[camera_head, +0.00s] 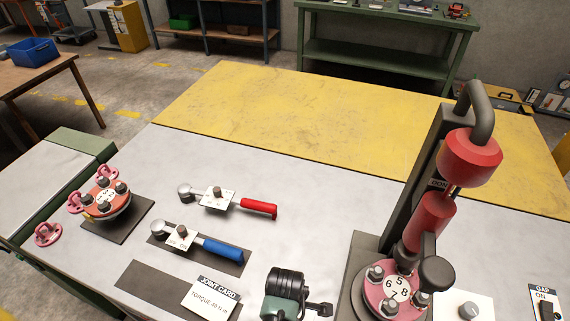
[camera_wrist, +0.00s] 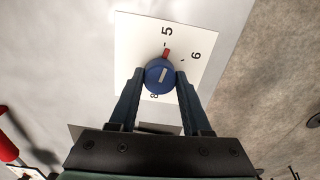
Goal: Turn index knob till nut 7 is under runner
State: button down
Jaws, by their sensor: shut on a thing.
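In the wrist view my gripper (camera_wrist: 160,78) is shut on a blue index knob (camera_wrist: 158,76), one finger on each side. The knob's red pointer (camera_wrist: 167,54) points at or very near the 5 tick on a white dial card (camera_wrist: 135,42). The 6 is to its right; an 8 is partly hidden below. In the head view the red runner (camera_head: 430,217) hangs from a dark column above a pink flange (camera_head: 375,298). Its number disc (camera_head: 398,288) reads 5, 6, 7, 8, with 5 at the back, nearest the runner. Neither gripper nor index knob is identifiable there.
A second flange (camera_head: 106,201) with pink shackles stands at the left. A red-handled wrench (camera_head: 258,208), a blue-handled wrench (camera_head: 222,251) and a joint card (camera_head: 211,297) lie mid-bench. A green and black device (camera_head: 285,290) stands at the front. The yellow area (camera_head: 290,110) is clear.

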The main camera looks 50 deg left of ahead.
jog(key=m+p, duration=0.1)
jog(key=m, duration=0.4)
jog(key=shift+r+m+p, duration=0.1)
jog(key=shift+m+p, duration=0.2)
jog(key=shift+p, duration=0.1)
jog(key=m+p, duration=0.1)
jog(key=m, duration=0.9)
jog(key=shift+m+p, duration=0.35)
jog(key=shift+m, duration=0.05)
jog(key=m, duration=0.5)
jog(key=shift+m, duration=0.4)
jog(key=shift+c, duration=1.8)
grip_release()
notch_tip(320, 180, up, 13)
